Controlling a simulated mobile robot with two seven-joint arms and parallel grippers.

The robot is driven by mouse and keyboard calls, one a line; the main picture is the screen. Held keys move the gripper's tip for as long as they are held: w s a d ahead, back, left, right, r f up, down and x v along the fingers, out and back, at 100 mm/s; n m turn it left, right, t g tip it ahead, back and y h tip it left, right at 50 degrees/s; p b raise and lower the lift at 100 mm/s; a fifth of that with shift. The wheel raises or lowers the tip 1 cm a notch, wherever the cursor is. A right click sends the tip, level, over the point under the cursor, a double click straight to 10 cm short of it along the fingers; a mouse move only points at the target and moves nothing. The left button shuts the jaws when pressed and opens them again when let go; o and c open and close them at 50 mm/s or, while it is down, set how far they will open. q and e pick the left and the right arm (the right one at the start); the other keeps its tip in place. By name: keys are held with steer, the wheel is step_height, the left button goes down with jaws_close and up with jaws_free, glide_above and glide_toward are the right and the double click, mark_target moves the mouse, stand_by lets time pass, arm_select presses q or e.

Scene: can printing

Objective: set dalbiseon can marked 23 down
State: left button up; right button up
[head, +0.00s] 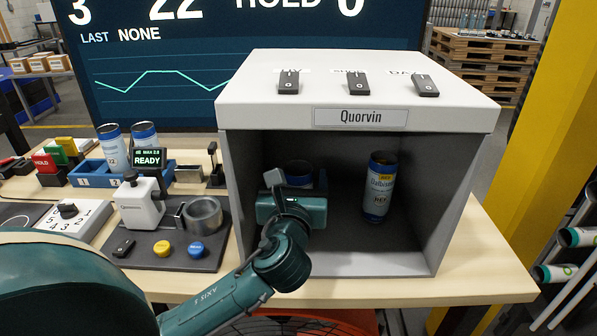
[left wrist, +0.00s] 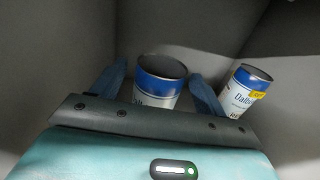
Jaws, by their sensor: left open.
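A blue-and-white can (head: 300,170) stands inside the Quorvin box, mostly hidden behind my left gripper (head: 291,197) in the head view. In the left wrist view this can (left wrist: 157,88) stands upright between the two open fingers of my left gripper (left wrist: 158,90); the fingers look apart from its sides. Its label is partly hidden and I cannot read a 23 on it. A second can (head: 379,187) with a yellow tag and "REF" lettering stands upright to the right in the box; it also shows in the left wrist view (left wrist: 243,92). My right gripper is out of view.
The Quorvin box (head: 247,112) has side walls and a roof around the gripper, with switches on top. A dark mat with a ring holder (head: 203,217) and buttons lies left of it. A blue rack (head: 92,173) with two cans stands behind. Bare floor shows between the cans.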

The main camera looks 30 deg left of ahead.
arm_select(q)
steer(key=v, duration=0.9)
